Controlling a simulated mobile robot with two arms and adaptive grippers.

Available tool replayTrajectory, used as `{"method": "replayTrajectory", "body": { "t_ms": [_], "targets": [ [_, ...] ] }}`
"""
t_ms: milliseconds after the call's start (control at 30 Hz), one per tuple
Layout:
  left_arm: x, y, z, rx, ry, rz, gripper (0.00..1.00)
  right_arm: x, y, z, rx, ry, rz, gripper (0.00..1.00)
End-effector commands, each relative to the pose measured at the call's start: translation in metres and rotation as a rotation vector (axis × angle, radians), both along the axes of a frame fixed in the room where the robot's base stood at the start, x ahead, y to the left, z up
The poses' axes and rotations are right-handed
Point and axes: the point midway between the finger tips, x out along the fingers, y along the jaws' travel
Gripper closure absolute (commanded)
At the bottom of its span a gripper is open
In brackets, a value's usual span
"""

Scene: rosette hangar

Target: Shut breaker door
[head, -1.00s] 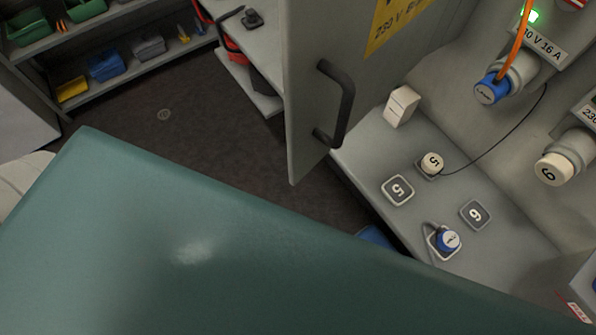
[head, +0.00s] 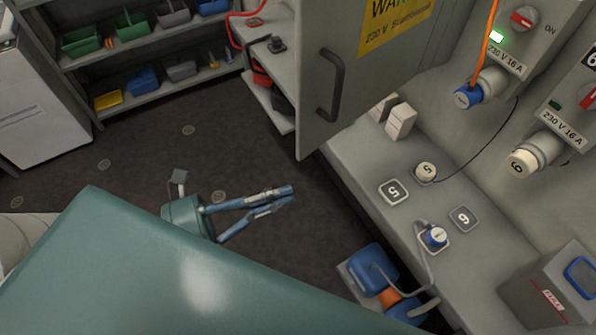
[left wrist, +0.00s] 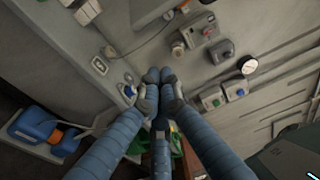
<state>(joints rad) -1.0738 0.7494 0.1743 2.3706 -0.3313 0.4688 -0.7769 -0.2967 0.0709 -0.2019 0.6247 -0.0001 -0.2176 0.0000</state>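The breaker door (head: 318,120) is a grey panel in the upper middle of the head view. It stands open, jutting out over the shelf edge. It bears a dark bar handle (head: 337,85) and a yellow warning sign (head: 395,25). My left gripper (head: 290,196) is below and left of the door, over the dark floor, apart from the handle. In the left wrist view its blue-grey fingers (left wrist: 158,76) meet closely at the tips, with nothing seen between them. The door is not clearly seen in that view. My right gripper is not in view.
Breaker boxes and an orange cable (head: 490,40) are at the right. A blue item (head: 373,268) is below the ledge. Shelves with bins (head: 80,42) are at the back left.

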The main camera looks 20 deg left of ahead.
Motion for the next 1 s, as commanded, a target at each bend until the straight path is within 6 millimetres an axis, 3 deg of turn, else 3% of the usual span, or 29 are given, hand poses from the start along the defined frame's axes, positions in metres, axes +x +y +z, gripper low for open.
{"method": "replayTrajectory", "body": {
  "t_ms": [433,700,1000],
  "targets": [
    [0.052,-0.049,0.004,0.0,-0.001,0.003,1.0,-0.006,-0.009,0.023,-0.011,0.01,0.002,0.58],
    [0.065,-0.015,0.001,0.003,0.004,0.005,1.0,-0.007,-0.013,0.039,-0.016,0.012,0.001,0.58],
    [0.067,-0.011,0.0,0.0,0.004,0.004,1.0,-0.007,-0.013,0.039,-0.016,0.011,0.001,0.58]
  ]
}}
